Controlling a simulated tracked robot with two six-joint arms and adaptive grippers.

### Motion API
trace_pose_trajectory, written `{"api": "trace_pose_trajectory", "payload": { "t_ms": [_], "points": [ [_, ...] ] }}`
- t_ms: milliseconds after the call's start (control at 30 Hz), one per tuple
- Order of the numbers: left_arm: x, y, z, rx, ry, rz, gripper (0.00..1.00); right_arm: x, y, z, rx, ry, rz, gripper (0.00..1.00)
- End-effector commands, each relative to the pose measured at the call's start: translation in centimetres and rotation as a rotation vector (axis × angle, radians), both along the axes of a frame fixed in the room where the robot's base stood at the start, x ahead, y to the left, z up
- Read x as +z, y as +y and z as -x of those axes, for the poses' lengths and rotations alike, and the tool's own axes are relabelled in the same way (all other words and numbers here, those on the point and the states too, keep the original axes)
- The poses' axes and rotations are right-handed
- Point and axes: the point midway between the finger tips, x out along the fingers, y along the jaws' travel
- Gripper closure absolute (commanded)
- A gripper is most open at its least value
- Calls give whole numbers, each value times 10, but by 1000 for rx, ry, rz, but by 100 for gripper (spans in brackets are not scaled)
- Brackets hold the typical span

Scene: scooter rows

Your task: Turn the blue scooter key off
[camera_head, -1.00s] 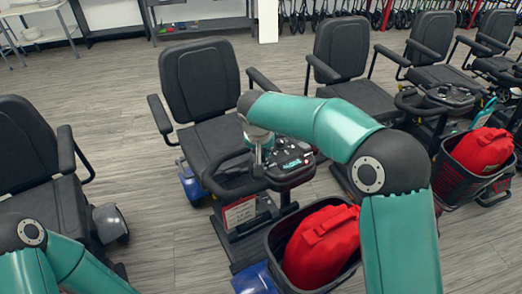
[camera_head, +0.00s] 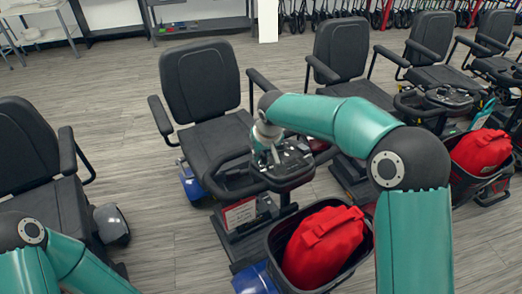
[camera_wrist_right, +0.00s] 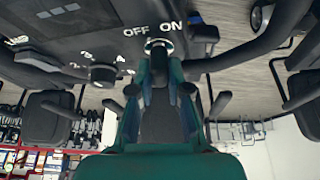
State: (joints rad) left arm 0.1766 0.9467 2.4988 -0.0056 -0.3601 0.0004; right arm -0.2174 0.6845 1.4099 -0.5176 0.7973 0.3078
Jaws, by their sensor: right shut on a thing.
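The blue scooter (camera_head: 257,280) stands in the middle of the head view, with a black seat and a red bag in its front basket. Its control console (camera_head: 287,168) is partly hidden by my right gripper (camera_head: 268,158). In the right wrist view the console (camera_wrist_right: 60,50) shows a dial and the words OFF and ON. My right gripper (camera_wrist_right: 160,62) is shut on the key (camera_wrist_right: 158,44), at the console just below these words. The key's turned position is hard to tell. My left gripper is out of the head view; only my left arm shows at lower left.
A red bag (camera_head: 323,245) sits in the black front basket (camera_head: 360,262). Another scooter with a black seat (camera_head: 35,150) stands at the left. More scooters (camera_head: 345,55) line up at the right. Grey floor (camera_head: 150,250) lies open between them.

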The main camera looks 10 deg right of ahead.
Motion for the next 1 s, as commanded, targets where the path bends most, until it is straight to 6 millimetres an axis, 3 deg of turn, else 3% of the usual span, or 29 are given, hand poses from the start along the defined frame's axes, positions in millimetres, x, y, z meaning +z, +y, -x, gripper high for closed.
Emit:
{"api": "trace_pose_trajectory", "payload": {
  "t_ms": [400,700,1000],
  "points": [
    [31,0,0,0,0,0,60,3,0,-1,374,15,-60,100],
    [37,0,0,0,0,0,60,2,1,0,573,24,-89,100],
    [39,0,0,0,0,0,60,2,2,0,658,27,-98,100]
  ]
}}
